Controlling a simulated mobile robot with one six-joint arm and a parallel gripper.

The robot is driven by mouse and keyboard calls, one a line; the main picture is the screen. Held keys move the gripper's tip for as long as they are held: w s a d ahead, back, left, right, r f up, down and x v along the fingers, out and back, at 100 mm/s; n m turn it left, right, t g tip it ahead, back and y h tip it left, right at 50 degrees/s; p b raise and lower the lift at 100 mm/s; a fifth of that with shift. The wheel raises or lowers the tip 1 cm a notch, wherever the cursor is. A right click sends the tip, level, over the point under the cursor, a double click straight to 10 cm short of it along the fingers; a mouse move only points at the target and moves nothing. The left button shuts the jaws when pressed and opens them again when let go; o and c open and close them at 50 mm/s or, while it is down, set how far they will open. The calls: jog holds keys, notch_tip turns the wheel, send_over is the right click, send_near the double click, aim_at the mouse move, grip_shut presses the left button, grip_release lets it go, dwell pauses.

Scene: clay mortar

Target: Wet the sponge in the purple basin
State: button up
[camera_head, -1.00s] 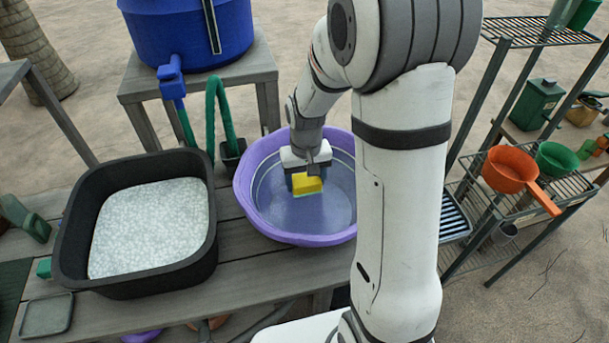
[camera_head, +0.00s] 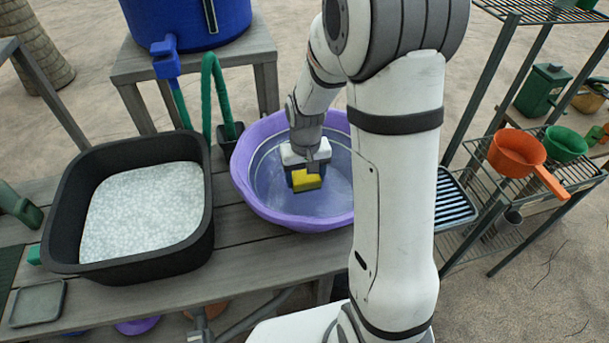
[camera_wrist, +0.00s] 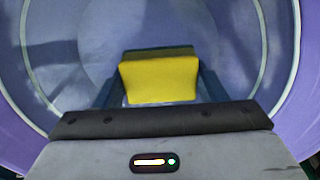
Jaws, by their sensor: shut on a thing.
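The purple basin (camera_head: 248,190) stands on the grey wooden bench, partly hidden behind my arm in the head view. Its wall (camera_wrist: 285,60) surrounds the wrist view, with a bluish, water-like surface inside. My gripper (camera_head: 306,182) reaches down inside the basin's rim. It is shut on the yellow sponge (camera_head: 307,180), which sits between the two dark fingers. The sponge also fills the middle of the wrist view (camera_wrist: 160,80). I cannot tell whether the sponge touches the water.
A black tub (camera_head: 62,225) of pale granules stands left of the basin. A blue barrel (camera_head: 185,25) with a tap and green hose (camera_head: 208,90) is behind. At right, a wire rack holds an orange scoop (camera_head: 516,152) and a green one (camera_head: 565,142).

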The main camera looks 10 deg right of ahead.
dwell(0.4)
notch_tip(320, 180, up, 12)
jog(key=p, duration=0.8)
jog(key=shift+f, duration=0.25)
jog(key=shift+p, duration=0.3)
